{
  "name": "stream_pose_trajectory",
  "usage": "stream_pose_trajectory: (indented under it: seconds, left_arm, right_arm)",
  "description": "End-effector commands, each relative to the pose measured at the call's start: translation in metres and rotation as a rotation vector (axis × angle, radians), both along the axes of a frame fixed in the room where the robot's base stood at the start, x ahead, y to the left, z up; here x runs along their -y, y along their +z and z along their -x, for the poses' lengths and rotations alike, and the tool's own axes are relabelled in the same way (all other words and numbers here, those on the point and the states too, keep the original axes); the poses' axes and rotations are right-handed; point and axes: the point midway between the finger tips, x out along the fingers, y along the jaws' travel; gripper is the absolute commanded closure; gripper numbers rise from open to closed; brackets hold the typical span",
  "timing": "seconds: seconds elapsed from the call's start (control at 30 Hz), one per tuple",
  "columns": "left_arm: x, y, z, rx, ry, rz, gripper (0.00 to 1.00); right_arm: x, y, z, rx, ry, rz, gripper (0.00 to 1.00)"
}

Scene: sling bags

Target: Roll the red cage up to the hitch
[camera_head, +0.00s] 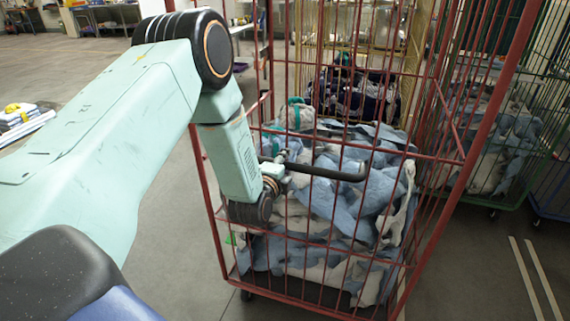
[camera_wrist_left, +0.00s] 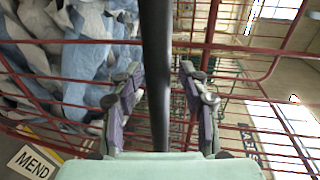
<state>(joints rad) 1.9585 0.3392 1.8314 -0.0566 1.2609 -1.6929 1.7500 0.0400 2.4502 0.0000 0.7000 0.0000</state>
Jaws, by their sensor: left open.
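The red cage (camera_head: 214,205) stands in front of me, a tall red wire cage on casters, filled with blue and white cloth. A black bar handle (camera_head: 325,172) runs across its near side. My left gripper (camera_head: 275,175) is at the left part of this bar. In the left wrist view the bar (camera_wrist_left: 156,40) passes between the two open fingers of my left gripper (camera_wrist_left: 163,90), with gaps beside it. The red wires (camera_wrist_left: 235,48) show behind. My right gripper is not in view. I cannot make out the hitch.
A yellow cage (camera_head: 416,40) with dark cloth stands behind the red one. A green cage (camera_head: 480,197) stands close on the right. Pale floor lines (camera_head: 537,280) run at lower right. A MEND sign (camera_wrist_left: 33,163) shows in the wrist view. Floor left of the cage is open.

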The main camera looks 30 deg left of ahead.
Motion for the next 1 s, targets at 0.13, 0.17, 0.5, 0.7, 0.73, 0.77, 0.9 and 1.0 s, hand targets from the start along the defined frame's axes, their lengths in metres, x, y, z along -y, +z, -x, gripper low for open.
stream_pose_trajectory:
  seconds: [0.13,0.17,0.5,0.7,0.73,0.77,0.9,1.0]
  left_arm:
    - [0.000,-0.001,0.001,-0.002,0.001,0.000,0.56]
    - [0.000,-0.001,0.002,-0.002,0.001,0.000,0.56]
    - [0.010,0.007,0.045,-0.005,0.002,0.003,0.56]
    - [0.018,0.014,0.080,-0.005,0.001,0.003,0.56]
    - [0.019,0.016,0.085,-0.003,0.001,0.003,0.56]
    - [0.021,0.017,0.089,-0.004,0.002,0.004,0.56]
    - [0.024,0.020,0.105,-0.003,0.001,0.001,0.56]
    - [0.026,0.021,0.111,-0.002,0.000,0.001,0.56]
  right_arm:
    - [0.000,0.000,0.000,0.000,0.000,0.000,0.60]
    - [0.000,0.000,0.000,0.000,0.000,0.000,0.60]
    - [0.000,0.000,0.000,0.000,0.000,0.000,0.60]
    - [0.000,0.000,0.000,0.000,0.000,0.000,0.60]
    - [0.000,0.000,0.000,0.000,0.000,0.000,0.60]
    - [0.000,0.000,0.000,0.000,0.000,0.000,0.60]
    - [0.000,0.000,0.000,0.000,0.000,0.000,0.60]
    - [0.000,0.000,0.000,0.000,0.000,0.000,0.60]
